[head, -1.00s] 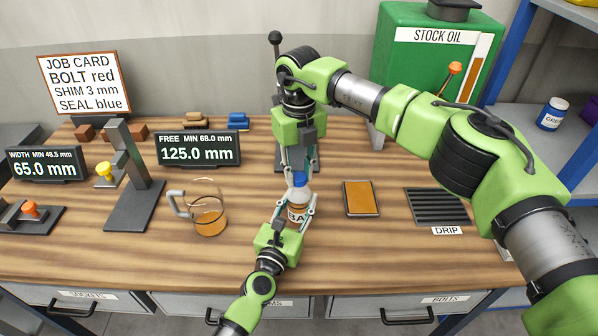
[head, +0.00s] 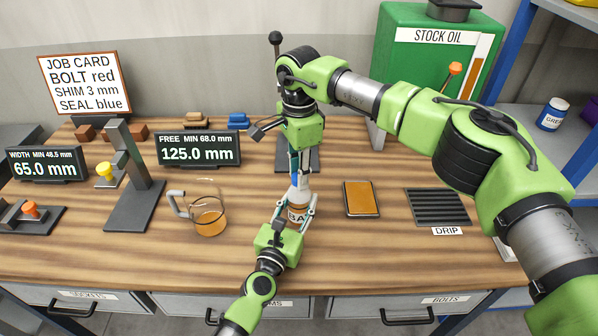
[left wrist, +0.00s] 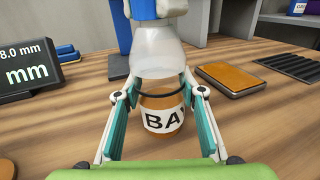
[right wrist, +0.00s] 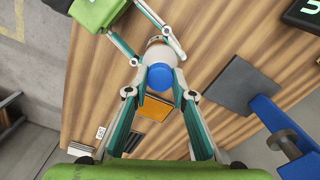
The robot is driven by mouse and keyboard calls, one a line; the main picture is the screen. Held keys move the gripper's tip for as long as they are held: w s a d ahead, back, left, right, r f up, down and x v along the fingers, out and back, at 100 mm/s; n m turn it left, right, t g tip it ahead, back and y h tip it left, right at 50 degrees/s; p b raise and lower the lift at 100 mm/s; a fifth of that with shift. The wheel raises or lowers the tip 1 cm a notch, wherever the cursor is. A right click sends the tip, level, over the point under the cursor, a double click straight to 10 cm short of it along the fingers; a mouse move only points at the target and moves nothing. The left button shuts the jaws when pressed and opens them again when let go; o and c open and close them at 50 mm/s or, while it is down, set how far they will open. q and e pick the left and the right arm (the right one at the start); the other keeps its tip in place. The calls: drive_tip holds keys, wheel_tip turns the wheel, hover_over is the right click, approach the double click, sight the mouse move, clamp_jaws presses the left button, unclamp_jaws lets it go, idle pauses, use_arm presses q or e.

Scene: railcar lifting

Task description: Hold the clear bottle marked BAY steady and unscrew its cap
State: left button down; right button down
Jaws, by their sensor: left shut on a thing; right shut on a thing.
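The clear bottle (head: 298,214) stands upright on the table with amber liquid low inside. Its label, partly covered, also shows in the left wrist view (left wrist: 162,119). My left gripper (head: 297,208) is shut around the bottle's body from the front, one finger on each side. My right gripper (head: 297,176) comes down from above and is shut on the blue cap (right wrist: 160,77) at the bottle's top. In the head view its fingers hide most of the cap. The cap also shows at the top of the left wrist view (left wrist: 142,8). I cannot tell whether it is loose on its thread.
A glass jug (head: 209,222) with amber liquid stands left of the bottle. An orange-brown pad (head: 361,198) and a dark drip grate (head: 437,206) lie to the right. Dark stands and displays (head: 198,150) fill the left and back. The front table strip is clear.

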drive_tip(key=shift+r, duration=0.15)
idle(0.6)
drive_tip(key=shift+r, duration=0.95)
drive_tip(key=shift+r, duration=2)
use_arm(q)
drive_tip(key=c, duration=1.3)
unclamp_jaws()
drive_tip(key=shift+o, duration=0.2)
drive_tip(key=v, duration=1.2)
drive_tip(key=shift+w, duration=0.1)
drive_tip(key=shift+f, duration=0.1)
